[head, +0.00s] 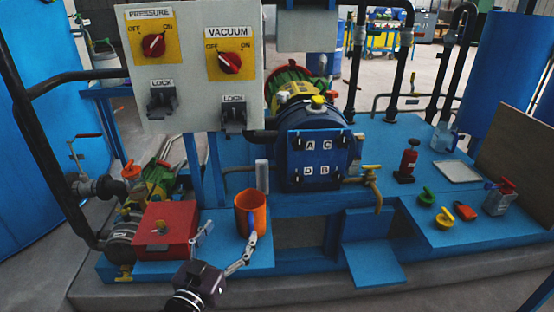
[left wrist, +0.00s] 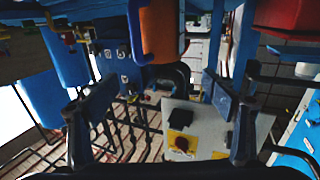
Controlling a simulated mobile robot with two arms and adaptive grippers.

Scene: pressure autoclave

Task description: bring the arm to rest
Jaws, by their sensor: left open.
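My left gripper (head: 227,238) comes in at the bottom of the head view, its black wrist low and its two fingers spread wide. One finger is by the red box (head: 163,228); the other overlaps the lower part of the orange mug (head: 246,216). The jaws are open with nothing between them. The left wrist view looks upside down and shows both fingers (left wrist: 160,103) apart. The orange mug (left wrist: 161,32) is at its top centre; whether a finger touches it I cannot tell. My right gripper is in neither view.
The grey control panel (head: 190,95) with red knobs stands above the gripper. The blue autoclave (head: 318,150) is behind the mug.

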